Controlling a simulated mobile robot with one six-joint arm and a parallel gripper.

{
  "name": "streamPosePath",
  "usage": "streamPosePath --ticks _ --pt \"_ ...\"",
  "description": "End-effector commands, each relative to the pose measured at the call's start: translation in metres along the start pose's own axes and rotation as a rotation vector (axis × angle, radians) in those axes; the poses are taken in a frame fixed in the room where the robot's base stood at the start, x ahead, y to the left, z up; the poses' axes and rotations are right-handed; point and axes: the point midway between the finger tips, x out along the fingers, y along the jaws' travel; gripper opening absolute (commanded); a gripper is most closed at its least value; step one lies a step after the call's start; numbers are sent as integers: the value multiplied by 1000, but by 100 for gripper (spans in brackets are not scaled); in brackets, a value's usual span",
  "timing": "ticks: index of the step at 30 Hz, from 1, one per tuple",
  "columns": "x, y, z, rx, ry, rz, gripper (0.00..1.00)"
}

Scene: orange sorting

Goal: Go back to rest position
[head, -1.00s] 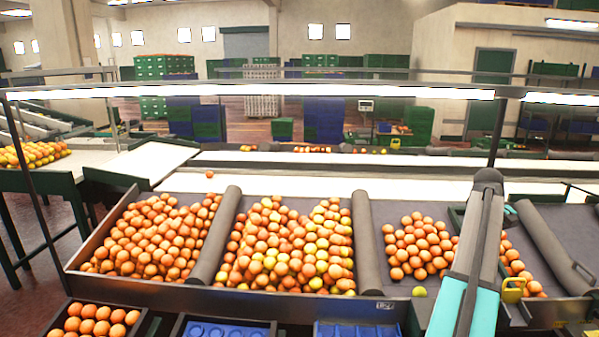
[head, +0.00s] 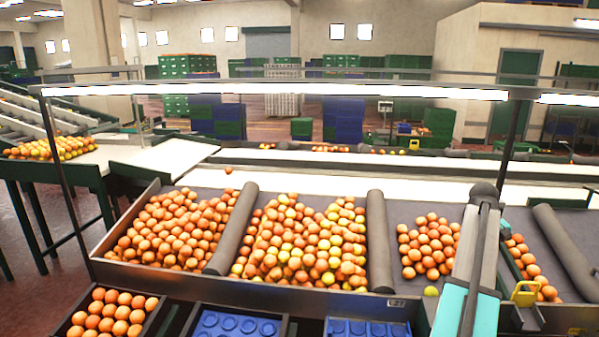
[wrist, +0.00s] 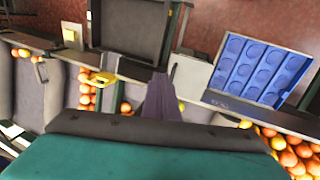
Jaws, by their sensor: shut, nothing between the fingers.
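My gripper (wrist: 160,98) shows in the wrist view as a dark wedge at the centre; its fingers are together with nothing between them. It points toward the front edge of the sorting table, over or near the trays there, with a red floor beyond. In the head view my arm rises at the right, in front of the sorting bins, and my gripper cannot be made out.
Sloped bins hold piles of oranges (head: 170,230), mixed fruit (head: 300,250) and a smaller pile (head: 428,247), parted by grey rollers (head: 377,240). Blue trays (head: 235,325) and a crate of oranges (head: 112,312) stand in front. A yellow padlock-shaped piece (head: 526,293) is beside my arm.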

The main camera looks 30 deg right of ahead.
Motion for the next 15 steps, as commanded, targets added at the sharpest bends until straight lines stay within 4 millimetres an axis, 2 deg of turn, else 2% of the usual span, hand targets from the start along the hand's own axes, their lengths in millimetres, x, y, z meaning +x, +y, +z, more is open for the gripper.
streamPosePath --ticks 5,15 --pt "13 -55 -15 -41 15 -17 0" --pt "44 -206 -37 -146 51 -67 0"
